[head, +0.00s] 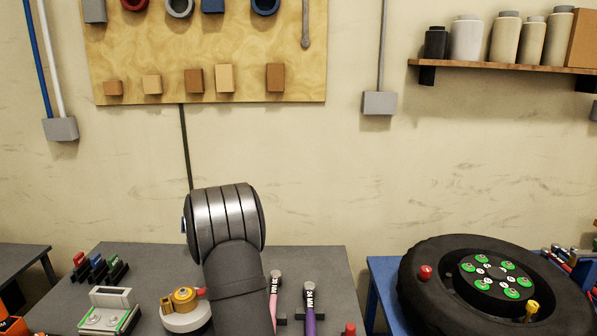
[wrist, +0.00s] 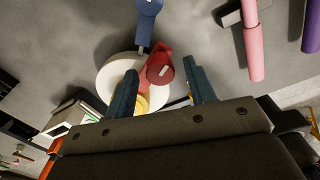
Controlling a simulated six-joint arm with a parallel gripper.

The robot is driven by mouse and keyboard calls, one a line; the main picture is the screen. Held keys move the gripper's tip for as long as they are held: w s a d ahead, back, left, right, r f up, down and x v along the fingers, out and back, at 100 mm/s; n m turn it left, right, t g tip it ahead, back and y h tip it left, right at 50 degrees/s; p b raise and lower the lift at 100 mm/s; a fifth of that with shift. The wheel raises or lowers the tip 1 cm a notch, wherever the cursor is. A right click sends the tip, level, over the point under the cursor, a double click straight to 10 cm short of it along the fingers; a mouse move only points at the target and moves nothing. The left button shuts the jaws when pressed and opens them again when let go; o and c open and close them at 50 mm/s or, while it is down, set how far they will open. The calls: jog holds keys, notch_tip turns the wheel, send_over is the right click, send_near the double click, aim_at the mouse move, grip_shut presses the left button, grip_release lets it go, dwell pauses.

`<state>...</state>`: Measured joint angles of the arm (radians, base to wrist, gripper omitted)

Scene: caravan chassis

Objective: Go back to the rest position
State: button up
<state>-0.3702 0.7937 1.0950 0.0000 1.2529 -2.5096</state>
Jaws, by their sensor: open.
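My gripper (wrist: 160,66) is open in the wrist view, its two dark teal fingers spread apart. Nothing is clamped between them. Beyond the fingers is a white round base (wrist: 112,72) with a red part (wrist: 159,66) and a yellow part on it, partly hidden by the fingers. In the head view the same white-based item (head: 187,318) has a yellow top and a red knob, and stands on the grey table beside my arm. The head view shows my arm raised over the table, but not the fingers.
A boxed device (head: 108,312) and coloured clips (head: 97,266) are on the left. A tyre (head: 440,275) lies on a blue stand at right. A blue-handled item (wrist: 147,20) is near the white base.

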jog(key=shift+f, duration=0.25)
jog(key=shift+r, duration=0.1)
notch_tip(320, 180, up, 17)
notch_tip(320, 180, down, 17)
jog(key=shift+f, duration=0.1)
jog(key=shift+s+d+m, duration=0.25)
jog(key=shift+s+m, duration=0.2)
jog(key=shift+m, duration=0.05)
jog(key=shift+s+d+m, duration=0.2)
jog(key=shift+s+m, duration=0.25)
jog(key=shift+m, duration=0.05)
jog(key=shift+o, duration=0.5)
dwell(0.7)
